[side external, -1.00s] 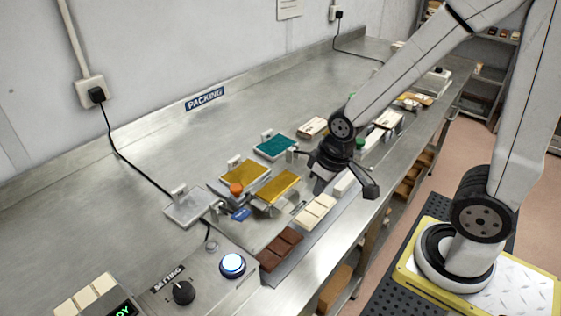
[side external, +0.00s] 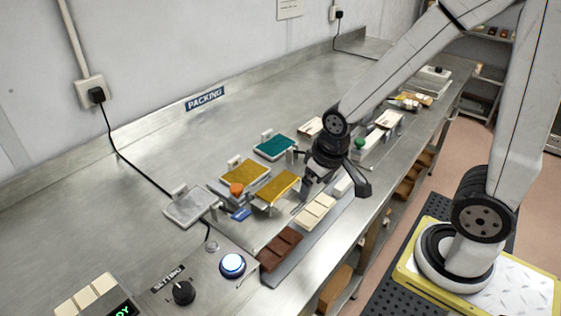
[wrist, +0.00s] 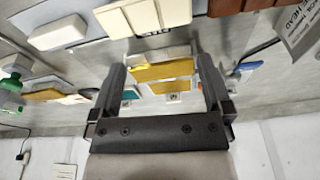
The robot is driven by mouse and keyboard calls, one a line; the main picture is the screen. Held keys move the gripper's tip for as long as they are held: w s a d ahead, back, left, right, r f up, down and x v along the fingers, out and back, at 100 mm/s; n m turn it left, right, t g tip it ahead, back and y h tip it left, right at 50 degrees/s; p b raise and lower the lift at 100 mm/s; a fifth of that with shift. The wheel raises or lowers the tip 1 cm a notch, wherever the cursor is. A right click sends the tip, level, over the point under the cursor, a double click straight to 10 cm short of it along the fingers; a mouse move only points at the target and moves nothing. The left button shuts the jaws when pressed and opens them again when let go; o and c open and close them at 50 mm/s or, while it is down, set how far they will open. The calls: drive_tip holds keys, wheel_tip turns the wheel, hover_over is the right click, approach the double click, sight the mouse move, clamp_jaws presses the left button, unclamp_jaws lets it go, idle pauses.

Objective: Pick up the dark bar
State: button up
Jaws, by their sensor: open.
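The dark bar (side external: 281,248) is a brown, segmented chocolate bar. It lies flat on a grey strip near the front edge of the bench, in the lower middle of the side view. In the wrist view its edge shows at the top right (wrist: 232,6), partly cut off by the frame. My gripper (side external: 322,178) is above the bench, behind and to the right of the bar, beyond the cream bar (side external: 315,211). In the wrist view my gripper (wrist: 160,62) has its two fingers wide apart, with nothing held between them.
A white block (side external: 343,184) lies beyond the cream bar on the strip.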

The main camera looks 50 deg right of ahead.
sight(278, 185)
drive_tip(key=w+m+g, duration=0.1)
drive_tip(key=w+m, duration=0.3)
drive_tip(key=m, duration=0.1)
drive_tip(key=w+d+m, duration=0.1)
drive_tip(key=w+m, duration=0.3)
drive_tip(key=m, duration=0.2)
drive_tip(key=w+r+m+g, duration=0.1)
drive_tip(key=w+m, duration=0.3)
drive_tip(key=m, duration=0.1)
drive_tip(key=shift+d+m+g, duration=0.3)
drive_tip(key=shift+m, duration=0.1)
drive_tip(key=shift+f, duration=0.1)
drive_tip(key=shift+f, duration=1.25)
drive_tip(key=shift+w+d+f, duration=0.1)
drive_tip(key=shift+d+f, duration=0.05)
drive_tip(key=shift+f, duration=2.45)
